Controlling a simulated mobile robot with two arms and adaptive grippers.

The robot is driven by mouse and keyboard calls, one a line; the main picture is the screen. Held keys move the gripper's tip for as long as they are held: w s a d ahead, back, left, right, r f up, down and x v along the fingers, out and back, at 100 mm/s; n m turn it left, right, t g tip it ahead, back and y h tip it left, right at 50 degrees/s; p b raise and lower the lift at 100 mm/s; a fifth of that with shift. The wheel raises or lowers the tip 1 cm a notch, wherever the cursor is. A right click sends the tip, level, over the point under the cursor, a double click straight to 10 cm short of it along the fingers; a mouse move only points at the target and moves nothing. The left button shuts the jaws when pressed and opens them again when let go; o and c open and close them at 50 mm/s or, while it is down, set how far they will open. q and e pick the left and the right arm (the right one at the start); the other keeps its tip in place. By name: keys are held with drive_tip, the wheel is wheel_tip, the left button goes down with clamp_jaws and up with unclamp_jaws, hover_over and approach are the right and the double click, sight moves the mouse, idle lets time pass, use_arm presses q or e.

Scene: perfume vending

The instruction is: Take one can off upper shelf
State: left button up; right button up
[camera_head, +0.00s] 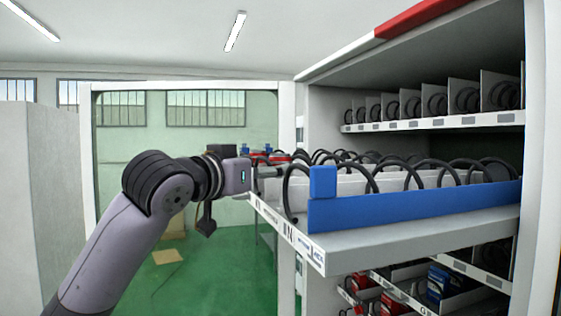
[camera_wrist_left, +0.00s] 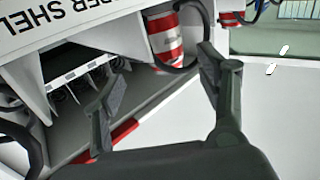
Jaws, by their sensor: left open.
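A red-and-white striped can (camera_wrist_left: 164,38) stands beside a black coil in the left wrist view. A second red-and-white can (camera_wrist_left: 228,18) is partly cut off at the top edge. My left gripper (camera_wrist_left: 163,66) is open and empty, with the nearer can just beyond and roughly between its fingertips. In the head view my left gripper (camera_head: 266,172) reaches the left end of the pulled-out shelf (camera_head: 420,232); small red items show behind it, too small to identify. My right gripper is not in view.
The pulled-out shelf carries several black coils and white dividers, with a blue block (camera_head: 323,182) and blue strip (camera_head: 420,205) at its near side. Another shelf with coils (camera_head: 435,123) is above. Lower shelves hold red and blue boxes (camera_head: 450,282). The green floor (camera_head: 215,265) at left is mostly clear.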

sight(273, 163)
use_arm(q)
drive_tip(key=p+x, duration=0.1)
drive_tip(key=x, duration=0.2)
drive_tip(key=shift+r, duration=0.1)
drive_tip(key=p+x, duration=0.4)
drive_tip(key=x, duration=0.1)
drive_tip(key=shift+w+a+r+p, duration=0.15)
drive_tip(key=shift+a+r+p, duration=0.1)
drive_tip(key=shift+r+p, duration=0.1)
drive_tip(key=shift+w+d+f, duration=0.1)
drive_tip(key=shift+w+f, duration=0.05)
drive_tip(key=shift+f, duration=0.1)
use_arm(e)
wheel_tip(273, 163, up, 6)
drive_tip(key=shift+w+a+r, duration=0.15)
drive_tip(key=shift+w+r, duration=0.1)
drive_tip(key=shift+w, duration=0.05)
use_arm(q)
drive_tip(key=shift+c, duration=0.8)
drive_tip(key=c, duration=1.2)
